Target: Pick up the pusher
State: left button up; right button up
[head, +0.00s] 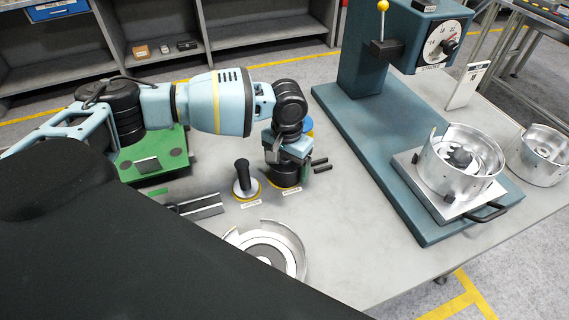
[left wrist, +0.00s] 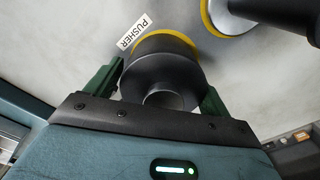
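The pusher (left wrist: 160,78) is a dark round piece standing on a yellow ring, with a label reading PUSHER (left wrist: 135,32) beside it in the left wrist view. In the head view the pusher (head: 284,176) stands on the bench, its upper part hidden by my left gripper (head: 287,155). My left gripper (left wrist: 160,85) is over it from above, with one green finger on each side of the dark body. The fingers look open, with little room beside the pusher. My right gripper is not in view.
A black-handled tool with a metal base (head: 244,180) stands close left of the pusher. A silver clutch housing (head: 290,240) lies in front. A green board (head: 150,160) lies to the left.

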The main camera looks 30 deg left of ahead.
pick_arm(q)
jog(key=c, duration=0.8)
jog(key=shift+r, duration=0.2)
